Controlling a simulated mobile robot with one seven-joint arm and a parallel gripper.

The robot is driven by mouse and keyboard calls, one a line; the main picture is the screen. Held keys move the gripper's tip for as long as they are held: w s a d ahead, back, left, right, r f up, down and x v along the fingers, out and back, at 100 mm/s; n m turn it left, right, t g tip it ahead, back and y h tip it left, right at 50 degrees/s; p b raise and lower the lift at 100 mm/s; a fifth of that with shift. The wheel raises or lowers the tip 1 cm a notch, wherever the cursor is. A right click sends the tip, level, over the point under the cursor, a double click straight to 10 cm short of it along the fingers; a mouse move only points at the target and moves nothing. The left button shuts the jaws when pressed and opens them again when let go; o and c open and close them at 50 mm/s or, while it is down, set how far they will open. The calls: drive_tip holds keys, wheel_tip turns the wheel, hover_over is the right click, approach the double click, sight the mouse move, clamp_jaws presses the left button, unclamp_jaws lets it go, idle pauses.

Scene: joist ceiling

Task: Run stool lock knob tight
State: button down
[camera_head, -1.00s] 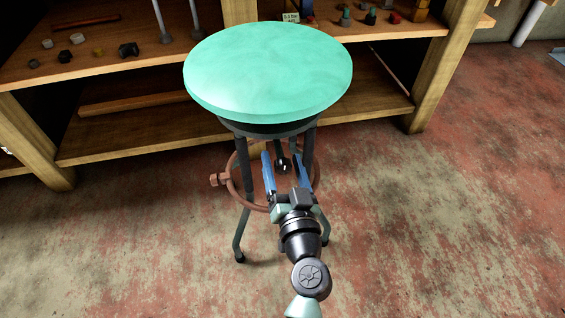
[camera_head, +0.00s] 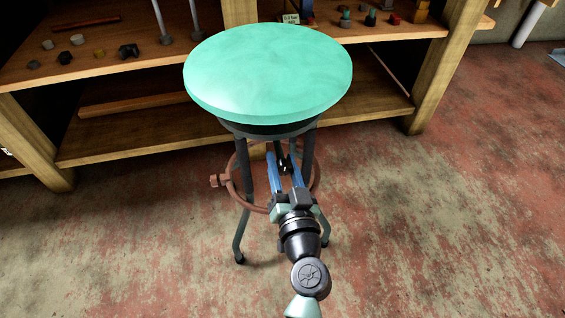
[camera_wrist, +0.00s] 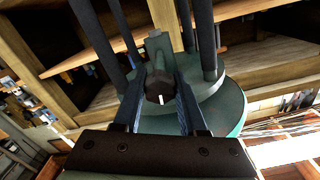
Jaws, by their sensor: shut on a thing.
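The stool has a round green seat (camera_head: 268,70) and dark legs joined by a reddish ring (camera_head: 233,185), and it stands upright. The lock knob (camera_wrist: 158,86) is dark with a white mark on its face, and sits under the seat in the wrist view. In the head view the knob (camera_head: 284,165) shows only in part between the fingers. My gripper (camera_head: 282,160) reaches in between the stool legs below the seat. Its blue fingers are shut on the knob, one on each side, as the wrist view also shows (camera_wrist: 160,88).
A wooden shelf unit (camera_head: 150,144) stands right behind the stool, with several small parts on its upper board. The worn floor (camera_head: 440,220) is clear to the right and in front.

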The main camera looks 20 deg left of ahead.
drive_tip(key=shift+m, duration=0.3)
drive_tip(key=m, duration=0.4)
drive_tip(key=shift+m, duration=0.4)
drive_tip(key=m+p, duration=0.1)
drive_tip(key=m, duration=0.4)
drive_tip(key=m+p, duration=0.1)
drive_tip(key=m, duration=0.4)
drive_tip(key=shift+m+p, duration=0.35)
drive_tip(key=shift+m, duration=0.05)
drive_tip(key=shift+m+p, duration=0.8)
drive_tip(key=shift+m, duration=1.7)
drive_tip(key=shift+c, duration=2.3)
unclamp_jaws()
